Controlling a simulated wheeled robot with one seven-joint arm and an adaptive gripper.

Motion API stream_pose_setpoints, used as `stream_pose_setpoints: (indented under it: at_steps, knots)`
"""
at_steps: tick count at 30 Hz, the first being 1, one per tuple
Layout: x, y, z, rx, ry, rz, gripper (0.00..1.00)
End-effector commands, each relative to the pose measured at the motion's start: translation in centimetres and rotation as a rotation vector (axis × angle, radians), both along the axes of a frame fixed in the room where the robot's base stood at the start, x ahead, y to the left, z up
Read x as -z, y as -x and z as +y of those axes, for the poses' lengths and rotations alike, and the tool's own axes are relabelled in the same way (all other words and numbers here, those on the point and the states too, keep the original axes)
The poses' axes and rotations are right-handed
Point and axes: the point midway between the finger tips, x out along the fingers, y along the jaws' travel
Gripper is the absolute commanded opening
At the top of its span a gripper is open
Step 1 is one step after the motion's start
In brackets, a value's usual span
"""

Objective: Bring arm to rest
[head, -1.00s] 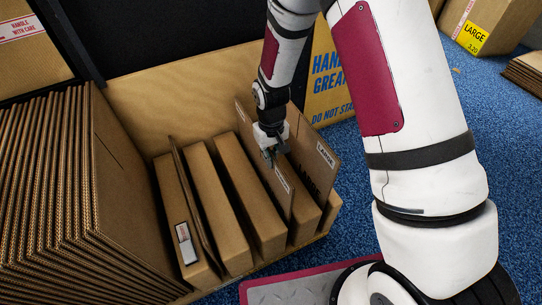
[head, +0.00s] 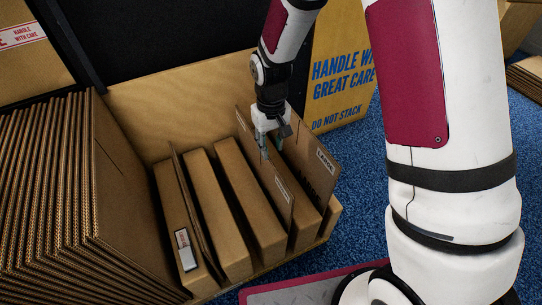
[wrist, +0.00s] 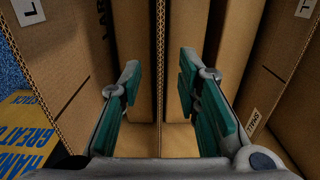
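My gripper (head: 270,143) is above the wooden bin (head: 150,105) of upright cartons, near its right end. In the wrist view my gripper (wrist: 160,95) has its teal-padded fingers apart, with nothing held between them. Below the fingers, the edge of an upright cardboard sheet (wrist: 160,60) shows in the gap. A sheet marked LARGE (head: 313,165) stands at the right of the bin. In the head view, my arm comes down from the top and another part of it fills the right side.
A thick stack of flat cartons (head: 60,200) stands at the left. Several narrow boxes (head: 250,200) stand in the bin. A board reading HANDLE WITH GREAT CARE (head: 340,75) stands behind it. Blue carpet (head: 360,190) lies open to the right.

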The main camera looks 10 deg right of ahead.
Motion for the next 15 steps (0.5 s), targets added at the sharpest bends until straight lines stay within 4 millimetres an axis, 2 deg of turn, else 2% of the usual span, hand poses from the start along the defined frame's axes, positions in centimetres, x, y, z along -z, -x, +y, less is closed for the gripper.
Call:
stream_pose_setpoints:
  at_steps: [1,6,15]
  knots:
    - [-1.0,-0.1,0.0,0.000,-0.001,-0.003,0.30]
    - [-3.2,-0.1,0.0,0.001,-0.001,-0.002,0.30]
    - [-4.1,0.0,0.0,0.002,0.000,0.000,0.30]
